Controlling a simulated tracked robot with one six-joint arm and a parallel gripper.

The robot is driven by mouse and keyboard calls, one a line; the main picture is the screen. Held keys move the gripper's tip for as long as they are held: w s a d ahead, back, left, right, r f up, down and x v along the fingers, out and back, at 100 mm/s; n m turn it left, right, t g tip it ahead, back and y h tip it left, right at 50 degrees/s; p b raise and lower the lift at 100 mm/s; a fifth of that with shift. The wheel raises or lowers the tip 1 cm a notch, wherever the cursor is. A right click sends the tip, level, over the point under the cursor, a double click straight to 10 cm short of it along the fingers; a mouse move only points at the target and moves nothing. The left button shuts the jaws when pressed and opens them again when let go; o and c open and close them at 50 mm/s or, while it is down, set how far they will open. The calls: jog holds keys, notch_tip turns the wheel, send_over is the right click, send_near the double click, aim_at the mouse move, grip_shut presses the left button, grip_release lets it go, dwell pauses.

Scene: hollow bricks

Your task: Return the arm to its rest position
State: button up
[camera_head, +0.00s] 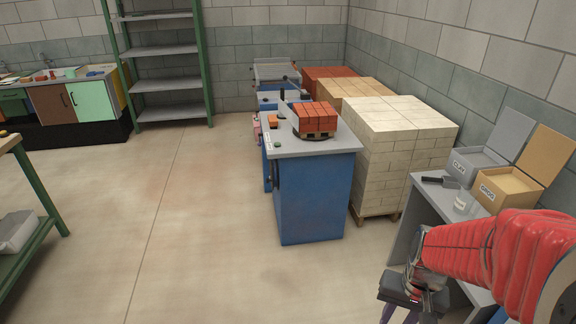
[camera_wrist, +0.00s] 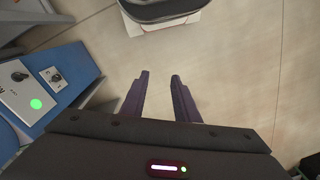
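My red-sleeved arm reaches in from the right edge in the head view, with my gripper (camera_head: 402,308) low at the bottom right, in front of the grey bench. In the wrist view my gripper (camera_wrist: 160,82) shows two purple fingers that stand apart with bare floor between them. It is open and holds nothing. The lower ends of the fingers are cut off in the head view.
A blue machine (camera_head: 313,195) carries red bricks (camera_head: 315,116). Pale bricks (camera_head: 400,140) are stacked behind. The floor at left centre is clear.

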jog(key=s+a+r+n+t, duration=0.2)
jog(key=a+r, duration=0.2)
jog(key=r, duration=0.5)
jog(key=s+a+r+n+t, duration=0.2)
jog(key=a+r+t, duration=0.1)
jog(key=r, duration=0.6)
jog(key=shift+s+a+r+h, duration=0.15)
jog(key=shift+s+a+h, duration=0.15)
jog(key=shift+a, duration=0.4)
jog(key=shift+d, duration=0.1)
